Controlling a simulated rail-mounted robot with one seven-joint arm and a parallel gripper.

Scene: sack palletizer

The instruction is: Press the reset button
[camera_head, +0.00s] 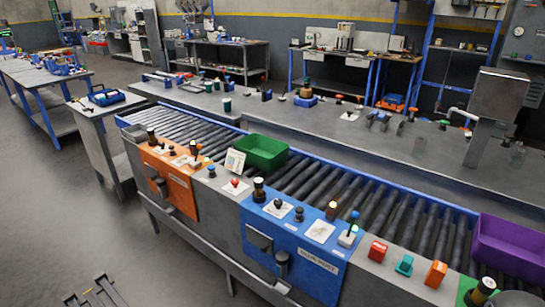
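No label reading reset is legible, so I cannot tell which control is the reset button. The orange panel (168,180) carries several small knobs and buttons and a dark hanging handle. The blue panel (290,250) carries a black knob (259,190), a joystick-like knob (278,206), an amber-topped button (331,210) and a blue-topped lever (350,230). A red-topped control (235,184) sits on the grey strip between them. A dark metal part with prongs (97,293) at the bottom left edge may be my gripper; it is cut off and away from the panels.
The roller conveyor (340,195) runs behind the panels, bearing a green bin (261,152) and a purple bin (509,246). Red (377,251), teal (404,265) and orange (436,273) blocks stand on the front ledge. A green panel (466,291) is at lower right. The left floor is clear.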

